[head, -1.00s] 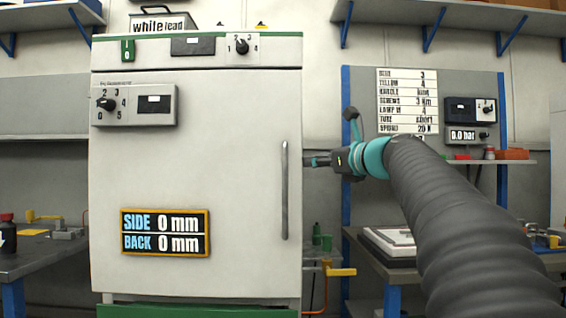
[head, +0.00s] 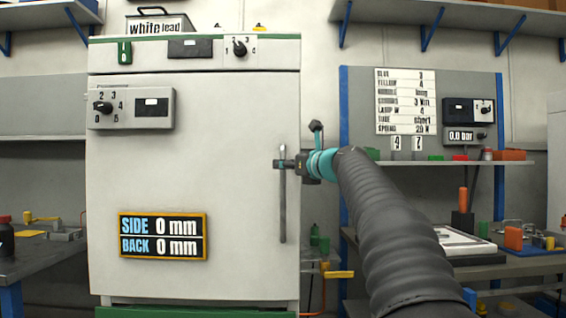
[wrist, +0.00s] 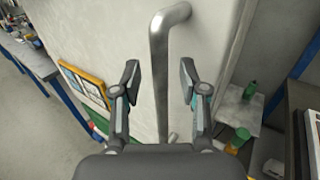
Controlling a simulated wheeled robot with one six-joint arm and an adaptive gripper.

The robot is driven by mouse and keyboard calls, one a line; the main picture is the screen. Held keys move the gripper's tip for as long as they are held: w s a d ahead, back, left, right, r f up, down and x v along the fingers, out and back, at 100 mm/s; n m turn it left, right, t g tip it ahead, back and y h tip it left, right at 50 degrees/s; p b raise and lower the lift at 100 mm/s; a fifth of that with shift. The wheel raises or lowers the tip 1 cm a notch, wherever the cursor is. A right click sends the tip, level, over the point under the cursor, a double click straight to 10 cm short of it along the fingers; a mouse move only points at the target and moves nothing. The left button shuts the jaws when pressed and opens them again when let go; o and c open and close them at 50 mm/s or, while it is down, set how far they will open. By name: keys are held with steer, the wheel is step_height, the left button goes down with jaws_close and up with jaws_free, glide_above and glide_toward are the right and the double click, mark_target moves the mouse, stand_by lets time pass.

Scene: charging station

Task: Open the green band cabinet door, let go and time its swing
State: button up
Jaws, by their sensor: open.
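The cabinet door (head: 200,190) is a large pale grey panel between green strips, and it looks closed. Its long upright grey bar handle (head: 283,215) is near the right edge. My gripper (head: 283,163) is at the upper part of the handle, reaching in from the right. In the wrist view, my gripper (wrist: 159,82) is open, with one finger on each side of the handle (wrist: 160,55). There is a gap between each finger and the bar. I cannot tell how deep the bar sits between the fingers.
A display (head: 163,236) on the door reads SIDE 0 mm, BACK 0 mm. A dial box (head: 130,108) sits on the door's upper left. A right workbench (head: 500,268) holds a tray and tools. A list board (head: 405,100) hangs above it.

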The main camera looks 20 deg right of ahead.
steer(key=shift+x, duration=1.05)
